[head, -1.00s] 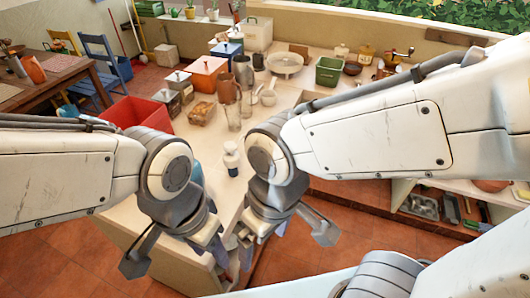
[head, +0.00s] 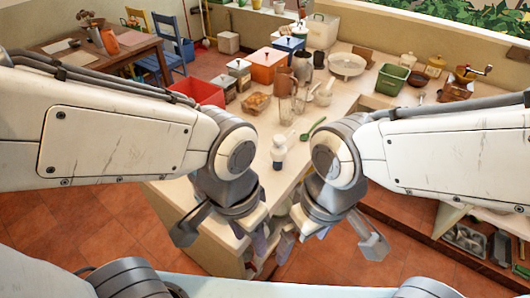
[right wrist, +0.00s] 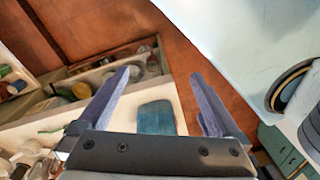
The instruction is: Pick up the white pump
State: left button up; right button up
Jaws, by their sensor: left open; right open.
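In the right wrist view my right gripper's fingers (right wrist: 162,85) are spread with nothing held. I cannot make out the pump in that view.
Glasses (head: 286,110), a bread basket (head: 256,102) and a red bin (head: 197,92) stand farther back. Open shelves (head: 470,240) are at the right.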

aim_at(277, 155)
jog(key=u, duration=0.95)
jog(key=i, duration=0.15)
jog(key=z, duration=1)
jog(key=k, duration=0.65)
jog(key=z, duration=1.2)
jog(key=i, duration=2.15)
jog(key=u, duration=0.05)
